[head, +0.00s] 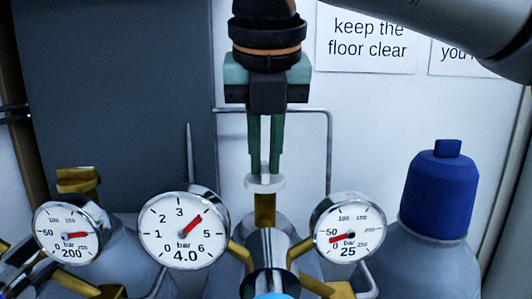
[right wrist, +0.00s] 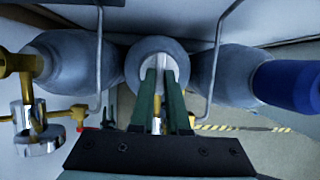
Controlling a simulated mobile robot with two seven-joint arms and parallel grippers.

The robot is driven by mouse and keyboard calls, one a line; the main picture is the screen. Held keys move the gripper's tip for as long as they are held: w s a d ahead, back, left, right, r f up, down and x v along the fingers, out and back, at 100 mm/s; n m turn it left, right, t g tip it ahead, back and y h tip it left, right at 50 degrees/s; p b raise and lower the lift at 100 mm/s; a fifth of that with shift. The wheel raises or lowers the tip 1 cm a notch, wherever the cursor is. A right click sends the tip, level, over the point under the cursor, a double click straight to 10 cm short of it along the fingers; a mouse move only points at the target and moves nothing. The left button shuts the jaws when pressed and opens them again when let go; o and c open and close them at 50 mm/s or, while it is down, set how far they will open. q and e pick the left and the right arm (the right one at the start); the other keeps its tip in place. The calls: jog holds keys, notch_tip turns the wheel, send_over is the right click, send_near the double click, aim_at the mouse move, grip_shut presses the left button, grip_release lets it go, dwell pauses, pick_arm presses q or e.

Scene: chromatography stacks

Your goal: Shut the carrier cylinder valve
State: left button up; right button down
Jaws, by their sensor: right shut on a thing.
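My right gripper (head: 264,172) points straight down, its green fingers shut on the white round valve handwheel (head: 264,184) on top of the middle cylinder's brass valve (head: 265,209). In the right wrist view the fingertips (right wrist: 163,70) grip the handwheel's raised middle, above the grey middle cylinder (right wrist: 138,60). The fingers hide part of the wheel. No label naming the carrier cylinder is readable. The middle dial gauge (head: 184,230) reads 4.0 bar and the right gauge (head: 349,234) reads 25 bar. My left gripper is not in view.
A cylinder with a blue cap (head: 440,195) stands at the right. Another gauge (head: 68,232) reading 200 bar and a brass valve (head: 78,180) are at the left. A metal rail (head: 330,150) stands behind the gripper. Gauges and pipes crowd both sides of the valve.

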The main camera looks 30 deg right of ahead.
dwell(0.4)
jog(key=c, duration=0.9)
grip_release()
